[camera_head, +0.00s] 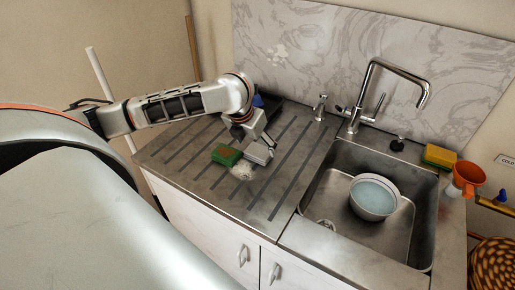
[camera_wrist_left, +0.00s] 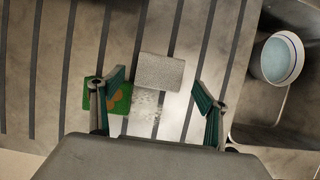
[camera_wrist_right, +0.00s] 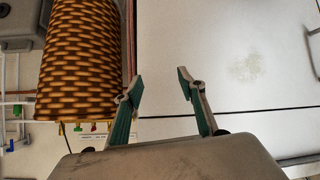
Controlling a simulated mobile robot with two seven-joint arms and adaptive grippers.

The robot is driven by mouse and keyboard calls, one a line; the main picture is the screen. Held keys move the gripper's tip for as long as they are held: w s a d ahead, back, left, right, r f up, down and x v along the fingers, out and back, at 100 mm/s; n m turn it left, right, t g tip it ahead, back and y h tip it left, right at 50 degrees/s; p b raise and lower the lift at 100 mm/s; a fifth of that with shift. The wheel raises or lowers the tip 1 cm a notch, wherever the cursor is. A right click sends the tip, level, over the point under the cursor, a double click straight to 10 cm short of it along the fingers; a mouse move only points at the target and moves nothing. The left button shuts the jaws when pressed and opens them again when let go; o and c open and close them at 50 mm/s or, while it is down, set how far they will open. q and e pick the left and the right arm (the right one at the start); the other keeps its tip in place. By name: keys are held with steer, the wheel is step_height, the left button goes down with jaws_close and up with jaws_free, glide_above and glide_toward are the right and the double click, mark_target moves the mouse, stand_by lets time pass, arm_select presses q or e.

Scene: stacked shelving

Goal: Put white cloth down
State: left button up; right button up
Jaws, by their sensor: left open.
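The white cloth (camera_wrist_left: 159,71) is a small pale rectangle lying on the grooved metal drainboard. It lies between and just beyond the fingertips of my left gripper (camera_wrist_left: 157,82), with clear gaps to both fingers. In the head view the cloth (camera_head: 257,154) shows just under the left gripper (camera_head: 256,142). That gripper is open and points down, with nothing between its fingers. My right gripper (camera_wrist_right: 160,78) is open and empty in the right wrist view, above the white cabinet front. It is outside the head view.
The sink (camera_head: 330,213) on the right holds a white bowl (camera_head: 374,196). A tap (camera_head: 385,75) rises behind. A yellow-green sponge (camera_head: 439,157) and orange cup (camera_head: 466,178) stand at the far right.

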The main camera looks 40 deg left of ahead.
arm_select(q)
steer(key=v, duration=0.8)
steer(key=shift+r, duration=0.3)
steer(key=shift+s, duration=0.15)
